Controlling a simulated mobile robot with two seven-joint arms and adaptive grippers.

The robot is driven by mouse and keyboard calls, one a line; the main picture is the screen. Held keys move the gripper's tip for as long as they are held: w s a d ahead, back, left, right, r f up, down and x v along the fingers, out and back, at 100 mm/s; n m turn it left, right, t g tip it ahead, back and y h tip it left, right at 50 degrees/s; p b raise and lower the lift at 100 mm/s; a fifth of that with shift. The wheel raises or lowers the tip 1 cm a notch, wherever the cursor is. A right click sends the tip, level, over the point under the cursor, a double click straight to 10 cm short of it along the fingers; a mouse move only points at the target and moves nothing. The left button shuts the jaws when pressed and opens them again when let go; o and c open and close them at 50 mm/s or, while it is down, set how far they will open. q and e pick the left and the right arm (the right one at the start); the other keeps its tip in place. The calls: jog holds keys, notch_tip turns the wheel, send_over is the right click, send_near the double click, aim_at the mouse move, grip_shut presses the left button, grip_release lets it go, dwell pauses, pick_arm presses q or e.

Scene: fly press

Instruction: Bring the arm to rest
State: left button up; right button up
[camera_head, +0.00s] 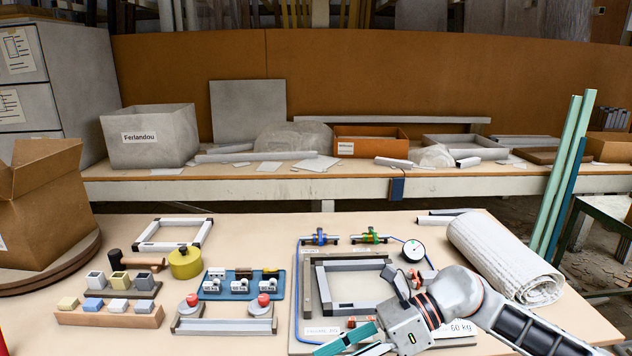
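My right arm comes in from the lower right and reaches over the front right of the table (240,245). Its gripper (352,345) points left and down at the bottom edge of the view, in front of the grey square frame (318,286) on the blue-edged board (296,300). Two teal fingers show with a gap between them, and I see nothing held there. The fingertips are partly cut off by the picture edge. The arm hides part of the board's right side and the "60 kg" label (460,328). My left gripper is not in view.

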jog(key=a+r+m+t+y, duration=0.45)
jog(key=m+y, duration=0.25)
jog(key=m, duration=0.3)
jog(key=d+f+m+t+h+p, duration=0.1)
jog(key=d+f+m+t+h, duration=0.7)
jog(key=m, duration=0.7)
jog(key=d+f+m+t+h+p, duration=0.1)
jog(key=d+f+m+t+h, duration=0.5)
jog(key=f+m, duration=0.65)
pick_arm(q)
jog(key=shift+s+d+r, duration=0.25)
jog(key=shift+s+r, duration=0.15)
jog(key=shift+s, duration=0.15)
pick_arm(e)
jog(key=s+d+f+m+g+h, duration=0.3)
jog(key=s+d+f+m+g, duration=0.2)
jog(key=s+d+f+m, duration=0.3)
jog(key=s+f+m, duration=0.1)
jog(key=s+f, duration=0.3)
jog(key=s, duration=0.2)
jog(key=shift+f, duration=0.4)
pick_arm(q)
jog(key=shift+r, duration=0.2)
pick_arm(e)
jog(key=shift+d+m, duration=0.1)
jog(key=shift+m, duration=0.15)
